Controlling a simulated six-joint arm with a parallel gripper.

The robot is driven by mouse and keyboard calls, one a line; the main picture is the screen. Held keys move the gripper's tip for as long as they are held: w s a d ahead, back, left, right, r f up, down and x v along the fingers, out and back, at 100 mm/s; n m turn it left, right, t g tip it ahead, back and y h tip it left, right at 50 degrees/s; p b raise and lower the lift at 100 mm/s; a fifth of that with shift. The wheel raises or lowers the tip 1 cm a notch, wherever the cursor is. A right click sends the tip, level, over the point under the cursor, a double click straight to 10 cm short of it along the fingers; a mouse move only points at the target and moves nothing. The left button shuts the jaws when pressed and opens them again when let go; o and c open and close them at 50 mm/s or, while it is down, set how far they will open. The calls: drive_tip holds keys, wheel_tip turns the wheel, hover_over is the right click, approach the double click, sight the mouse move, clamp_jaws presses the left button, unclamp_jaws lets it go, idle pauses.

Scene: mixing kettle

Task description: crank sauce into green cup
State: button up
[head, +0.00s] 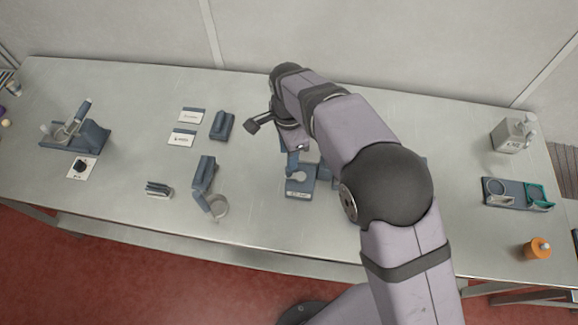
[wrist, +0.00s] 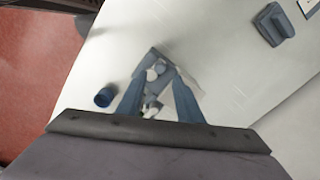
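A teal-green, cup-like piece (head: 541,196) sits in the right half of a blue-grey holder (head: 516,205) at the right end of the table. My gripper (head: 293,163) is far to its left, over a blue-grey block device (head: 299,192) near the middle of the table. In the wrist view, my gripper's two blue fingers (wrist: 157,82) are spread apart, with the device's white round parts (wrist: 153,74) visible between and beyond them. I cannot tell whether the fingers touch it. My arm hides part of the device in the head view. No crank or sauce can be clearly made out.
A dark blue cup (wrist: 104,97) stands beside the device in the wrist view. Left are a ring-ended stand (head: 205,178), a small block (head: 222,125) and label cards (head: 182,138). An orange bottle (head: 537,248) and a grey box (head: 511,135) stand right.

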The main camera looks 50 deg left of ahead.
drive_tip(key=shift+f+b, duration=2.8)
drive_tip(key=shift+f, duration=1.25)
drive_tip(key=c, duration=0.7)
drive_tip(key=shift+o, duration=0.2)
drive_tip(key=shift+w, duration=0.1)
